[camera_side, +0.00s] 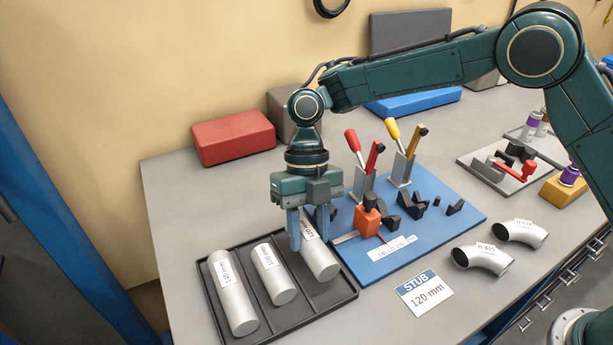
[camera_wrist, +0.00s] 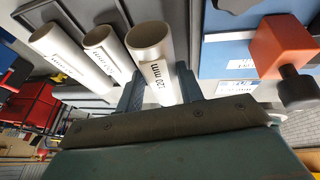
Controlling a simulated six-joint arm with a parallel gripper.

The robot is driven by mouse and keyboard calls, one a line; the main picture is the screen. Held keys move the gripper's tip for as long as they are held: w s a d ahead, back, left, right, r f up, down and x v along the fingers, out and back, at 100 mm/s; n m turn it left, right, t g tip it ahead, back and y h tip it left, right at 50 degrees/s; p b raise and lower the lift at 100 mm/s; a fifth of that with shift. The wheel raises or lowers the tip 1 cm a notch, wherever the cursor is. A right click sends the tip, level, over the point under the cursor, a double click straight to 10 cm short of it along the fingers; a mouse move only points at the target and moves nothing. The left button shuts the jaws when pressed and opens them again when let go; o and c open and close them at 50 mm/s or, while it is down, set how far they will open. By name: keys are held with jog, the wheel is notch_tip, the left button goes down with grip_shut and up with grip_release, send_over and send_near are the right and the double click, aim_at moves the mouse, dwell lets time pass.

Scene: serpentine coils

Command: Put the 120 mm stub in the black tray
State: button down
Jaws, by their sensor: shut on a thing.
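The 120 mm stub (camera_side: 322,262) is a silver tube with a white label; "120 mm" is readable on it in the wrist view (camera_wrist: 150,45). My gripper (camera_side: 310,243) points down and is shut on this stub, with one finger on each side. The stub is at the right-hand side of the black tray (camera_side: 325,299), alongside two other tubes. I cannot tell whether it rests on the tray floor or is slightly above it. The fingers also show in the wrist view (camera_wrist: 160,90), and they hide part of the stub in the side view.
A 140 mm tube (camera_side: 235,300) and a shorter 100 mm tube (camera_side: 274,275) lie in the tray. A blue board (camera_side: 400,262) with toggle clamps and an orange block (camera_side: 367,220) stands close right. Two elbows (camera_side: 483,258) and a stub sign (camera_side: 424,293) lie farther right.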

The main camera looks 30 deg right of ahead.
aim_at(307, 228)
jog(key=shift+f, duration=1.3)
dwell(0.5)
jog(key=c, duration=0.8)
grip_release()
jog(key=shift+c, duration=0.2)
jog(key=shift+d, duration=0.1)
jog(key=shift+w, duration=0.1)
jog(key=shift+a+v, duration=0.1)
jog(key=shift+v, duration=1.65)
jog(key=shift+a+v, duration=0.15)
jog(key=shift+v, duration=1.65)
jog(key=shift+r, duration=0.15)
jog(key=shift+d+r, duration=0.1)
jog(key=shift+r, duration=0.05)
